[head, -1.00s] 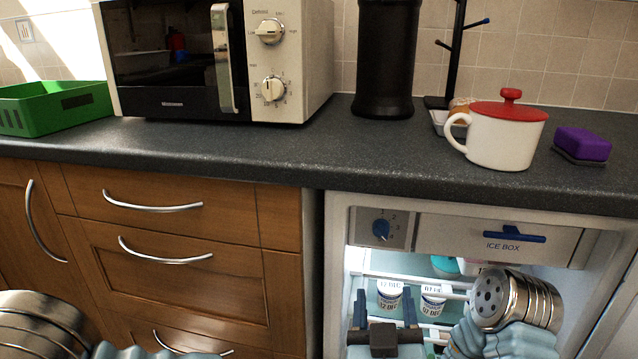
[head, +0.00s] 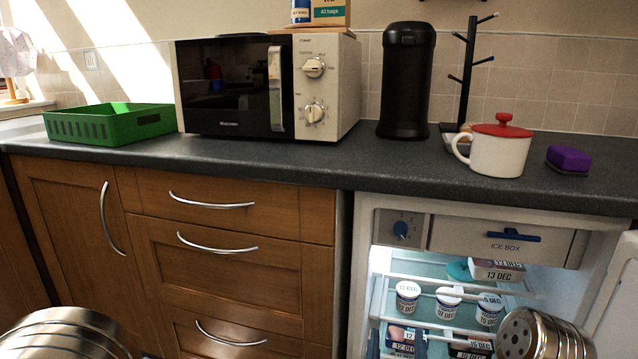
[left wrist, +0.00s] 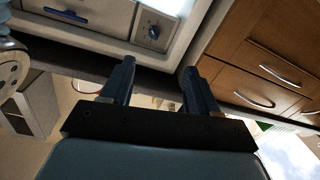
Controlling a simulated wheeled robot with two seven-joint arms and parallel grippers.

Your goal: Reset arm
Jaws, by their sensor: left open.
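My left gripper (left wrist: 156,85) shows in the left wrist view with its two dark fingers spread apart. Nothing is between them. The fridge front with its dial and the wooden drawers show beyond the fingers, apart from them. In the head view I cannot make out this gripper clearly at the bottom edge; only metal parts of my arms show at the lower left and lower right. My right gripper is not in view.
The open fridge (head: 365,262) holds several white pots and packs. Wooden drawers (head: 236,228) stand to its left. On the counter (head: 330,166) are a green basket (head: 110,126), a microwave (head: 345,95), a black canister (head: 405,85), a red-lidded white mug (head: 497,153) and a purple sponge (head: 568,159).

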